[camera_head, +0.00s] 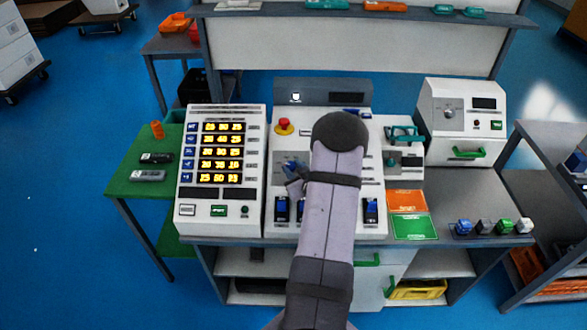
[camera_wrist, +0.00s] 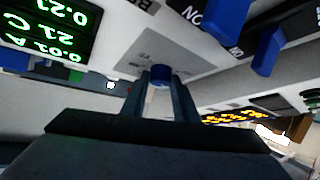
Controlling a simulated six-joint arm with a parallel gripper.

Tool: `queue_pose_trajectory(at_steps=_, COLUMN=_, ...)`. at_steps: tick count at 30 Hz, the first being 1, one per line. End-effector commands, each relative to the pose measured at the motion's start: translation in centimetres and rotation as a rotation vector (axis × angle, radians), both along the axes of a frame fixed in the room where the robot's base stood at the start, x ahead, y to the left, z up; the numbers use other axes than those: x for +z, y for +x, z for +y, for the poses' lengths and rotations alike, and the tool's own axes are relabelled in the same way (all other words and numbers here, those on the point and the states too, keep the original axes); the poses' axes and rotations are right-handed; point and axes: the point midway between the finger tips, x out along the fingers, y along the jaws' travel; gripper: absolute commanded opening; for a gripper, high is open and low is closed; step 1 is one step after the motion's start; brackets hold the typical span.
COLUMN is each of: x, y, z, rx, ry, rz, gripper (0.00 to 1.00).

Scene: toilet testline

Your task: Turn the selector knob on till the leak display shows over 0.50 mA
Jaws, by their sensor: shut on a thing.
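The selector knob (camera_wrist: 161,74) is a small blue knob on a pale square plate of the console, seen in the wrist view. My gripper (camera_wrist: 160,82) is shut on it, with one finger on each side. A dark display (camera_wrist: 50,30) with green figures shows upside down at the upper left of the wrist view. Its rows read 0.21, 21 C and 0.01 A; the unit of the 0.21 row is cut off. In the head view my arm covers much of the middle console (camera_head: 283,140), and the knob and green display cannot be made out.
A tall panel (camera_head: 254,150) with yellow figures stands left of the console. Blue switches (camera_wrist: 268,50) sit close to the knob. Orange and green cards (camera_head: 414,226) and several small coloured blocks (camera_head: 485,227) lie at right.

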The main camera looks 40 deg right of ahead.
Motion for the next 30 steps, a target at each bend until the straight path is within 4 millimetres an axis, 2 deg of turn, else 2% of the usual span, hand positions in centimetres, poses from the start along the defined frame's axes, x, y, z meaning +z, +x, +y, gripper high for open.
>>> queue_pose_trajectory(at_steps=11, x=-0.4, y=0.2, z=0.4, rx=-0.135, ry=0.046, rz=-0.048, gripper=0.04)
queue_pose_trajectory(at_steps=30, x=-0.2, y=0.8, z=1.1, rx=-0.584, ry=0.196, rz=-0.197, gripper=0.04)
